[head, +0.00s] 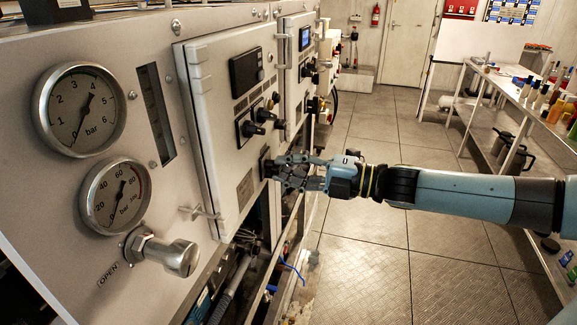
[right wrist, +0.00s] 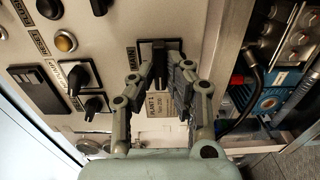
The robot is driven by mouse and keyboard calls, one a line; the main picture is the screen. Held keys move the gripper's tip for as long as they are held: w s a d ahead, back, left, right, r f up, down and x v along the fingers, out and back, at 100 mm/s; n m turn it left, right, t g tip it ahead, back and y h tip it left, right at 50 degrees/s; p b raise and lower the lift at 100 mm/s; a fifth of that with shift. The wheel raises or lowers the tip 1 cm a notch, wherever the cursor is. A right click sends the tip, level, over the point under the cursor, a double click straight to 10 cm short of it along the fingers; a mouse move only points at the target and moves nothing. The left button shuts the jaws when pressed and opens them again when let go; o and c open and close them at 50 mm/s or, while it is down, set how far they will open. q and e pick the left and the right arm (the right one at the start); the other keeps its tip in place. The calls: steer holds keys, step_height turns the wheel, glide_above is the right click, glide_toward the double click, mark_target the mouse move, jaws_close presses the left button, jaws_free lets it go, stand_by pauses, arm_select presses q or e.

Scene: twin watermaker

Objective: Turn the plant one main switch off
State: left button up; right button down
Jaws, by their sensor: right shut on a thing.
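The main switch is a black knob on a dark square plate low on the front of the white control box (head: 215,80). It shows in the right wrist view (right wrist: 157,47) beside a label reading MAIN. A plate that appears to read PLANT 1 (right wrist: 159,104) lies close to it. My right gripper (head: 281,171) reaches in from the right in the head view. In the right wrist view its two fingers (right wrist: 158,70) are on either side of the switch handle, closed on it. The fingers hide part of the handle, so I cannot tell its exact position. My left gripper is not in view.
Other black knobs (right wrist: 79,76) and an amber lamp (right wrist: 66,42) sit near the switch. A second control box (head: 299,62) stands just beyond. Two round gauges (head: 80,109) are at left. A bench with bottles (head: 515,85) is at right; the floor between is open.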

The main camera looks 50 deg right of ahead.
stand_by(0.4)
steer(key=c, duration=1.3)
jaws_free()
steer(key=shift+c, duration=0.2)
steer(key=v, duration=1.2)
steer(key=shift+f, duration=0.1)
